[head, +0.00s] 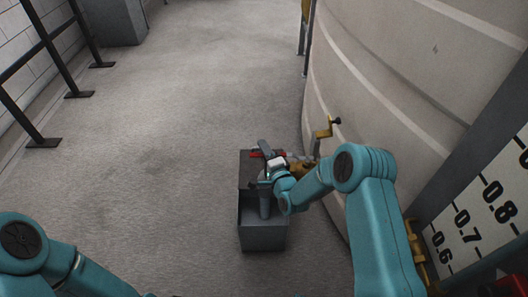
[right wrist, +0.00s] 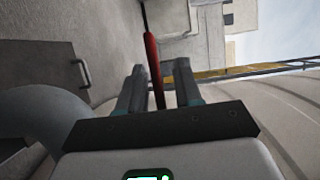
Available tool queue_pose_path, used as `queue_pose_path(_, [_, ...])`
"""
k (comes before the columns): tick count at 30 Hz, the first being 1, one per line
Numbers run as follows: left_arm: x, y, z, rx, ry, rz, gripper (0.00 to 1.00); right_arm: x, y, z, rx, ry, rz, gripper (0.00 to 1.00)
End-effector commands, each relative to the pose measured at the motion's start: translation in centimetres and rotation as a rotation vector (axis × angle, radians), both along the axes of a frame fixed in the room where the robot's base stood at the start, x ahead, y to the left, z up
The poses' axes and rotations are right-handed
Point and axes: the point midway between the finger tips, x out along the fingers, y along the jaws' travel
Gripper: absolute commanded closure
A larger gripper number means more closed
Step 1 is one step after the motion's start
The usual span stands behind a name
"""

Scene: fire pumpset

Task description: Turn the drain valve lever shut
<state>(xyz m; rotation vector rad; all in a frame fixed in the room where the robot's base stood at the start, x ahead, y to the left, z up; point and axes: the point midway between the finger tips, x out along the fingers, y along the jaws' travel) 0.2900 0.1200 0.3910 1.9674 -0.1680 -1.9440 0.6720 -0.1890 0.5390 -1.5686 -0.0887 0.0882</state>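The red drain valve lever (head: 256,154) shows beside the tank, above the grey box, in the head view. A yellow valve body (head: 299,169) is just right of it, partly hidden by my right arm. My right gripper (head: 265,148) is at the lever. In the right wrist view the red lever (right wrist: 152,62) runs between the two fingers of my right gripper (right wrist: 158,82). The fingers are apart, with a clear gap on the lever's right side; contact on its left cannot be told. My left arm shows at the lower left of the head view, but its gripper is out of view.
A grey box (head: 263,239) with an open top stands under my right gripper. A dark railing (head: 38,60) stands left. The middle floor is clear.

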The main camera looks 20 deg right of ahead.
Motion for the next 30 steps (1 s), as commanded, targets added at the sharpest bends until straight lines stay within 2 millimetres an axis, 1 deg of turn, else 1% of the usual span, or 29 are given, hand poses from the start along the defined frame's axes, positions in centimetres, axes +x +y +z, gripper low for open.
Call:
queue_pose_path(5, [0.0, 0.0, 0.0, 0.000, 0.000, 0.000, 0.66, 0.0, 0.0, 0.0, 0.000, 0.000, 0.000, 0.66])
queue_pose_path(8, [0.0, 0.0, 0.0, 0.000, 0.000, 0.000, 0.66, 0.0, 0.0, 0.0, 0.000, 0.000, 0.000, 0.95])
queue_pose_path(9, [0.0, 0.0, 0.0, 0.000, 0.000, 0.000, 0.66, 0.0, 0.0, 0.0, 0.000, 0.000, 0.000, 1.00])
queue_pose_path(16, [0.0, 0.0, -0.1, 0.000, 0.000, 0.000, 0.66, 0.0, 0.0, 0.0, 0.000, 0.000, -0.003, 1.00])
queue_pose_path(20, [0.0, 0.0, -0.5, 0.000, 0.000, 0.000, 0.66, 0.3, -0.1, -0.1, 0.001, 0.000, -0.025, 1.00])
queue_pose_path(26, [0.1, 0.1, -1.8, 0.001, -0.002, 0.005, 0.66, 1.6, -0.7, -0.4, 0.001, -0.002, -0.119, 1.00])
queue_pose_path(30, [0.4, 0.4, -3.3, 0.003, -0.007, 0.017, 0.66, 2.9, -1.4, -0.5, 0.002, -0.004, -0.227, 1.00])
